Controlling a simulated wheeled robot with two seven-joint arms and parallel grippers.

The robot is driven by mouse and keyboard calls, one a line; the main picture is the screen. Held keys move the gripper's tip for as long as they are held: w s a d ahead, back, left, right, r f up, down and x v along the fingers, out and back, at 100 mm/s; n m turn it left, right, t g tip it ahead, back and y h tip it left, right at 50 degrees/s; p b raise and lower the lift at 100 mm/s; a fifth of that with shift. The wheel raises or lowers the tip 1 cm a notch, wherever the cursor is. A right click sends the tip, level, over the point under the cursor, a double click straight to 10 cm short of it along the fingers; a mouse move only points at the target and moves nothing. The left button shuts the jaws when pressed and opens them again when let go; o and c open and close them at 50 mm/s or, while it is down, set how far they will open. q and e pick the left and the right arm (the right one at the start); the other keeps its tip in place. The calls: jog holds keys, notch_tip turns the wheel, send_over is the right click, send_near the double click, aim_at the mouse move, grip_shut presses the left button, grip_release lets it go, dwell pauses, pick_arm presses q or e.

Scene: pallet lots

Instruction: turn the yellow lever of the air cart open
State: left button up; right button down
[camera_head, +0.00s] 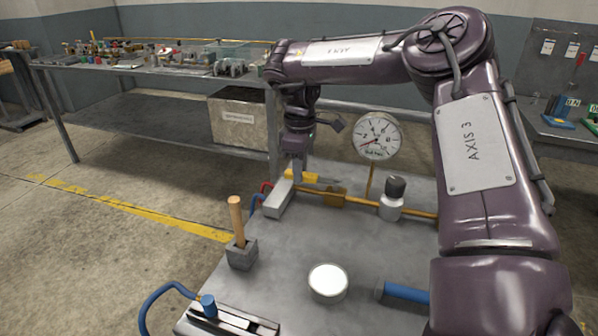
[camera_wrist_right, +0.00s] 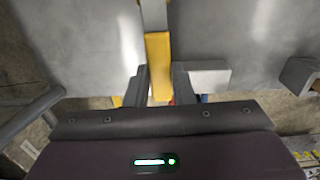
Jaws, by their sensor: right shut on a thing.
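The air cart's grey top (camera_head: 300,245) fills the lower middle of the head view. Its yellow lever (camera_head: 304,177) lies near the far end, beside the brass pipe (camera_head: 362,200). My right gripper (camera_head: 296,170) reaches down onto the lever from above and is shut on it. In the right wrist view, the yellow lever (camera_wrist_right: 158,55) runs between the two fingers of my right gripper (camera_wrist_right: 160,80). The fingers hide part of the lever in the head view. My left gripper is not in view.
A round gauge (camera_head: 377,137) stands behind the pipe. A dark-capped knob (camera_head: 394,192), a white round pad (camera_head: 328,281), a wooden handle in a grey block (camera_head: 241,254) and a blue hose (camera_head: 165,290) are on the cart. A cluttered bench (camera_head: 150,66) stands behind.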

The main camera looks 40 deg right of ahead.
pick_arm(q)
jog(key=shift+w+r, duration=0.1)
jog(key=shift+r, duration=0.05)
pick_arm(e)
jog(key=shift+w+d+r+m, duration=0.15)
jog(key=shift+d+m, duration=0.05)
jog(key=shift+m, duration=0.2)
jog(key=c, duration=1.2)
grip_release()
jog(key=shift+c, duration=0.2)
notch_tip(320, 180, up, 7)
jog(key=shift+f+p, duration=0.15)
jog(key=shift+p, duration=0.45)
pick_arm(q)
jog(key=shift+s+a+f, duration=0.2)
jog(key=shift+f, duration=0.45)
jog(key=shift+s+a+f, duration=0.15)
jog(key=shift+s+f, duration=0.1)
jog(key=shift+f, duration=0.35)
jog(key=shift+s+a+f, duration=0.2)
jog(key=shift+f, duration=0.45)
pick_arm(e)
jog(key=shift+r, duration=0.5)
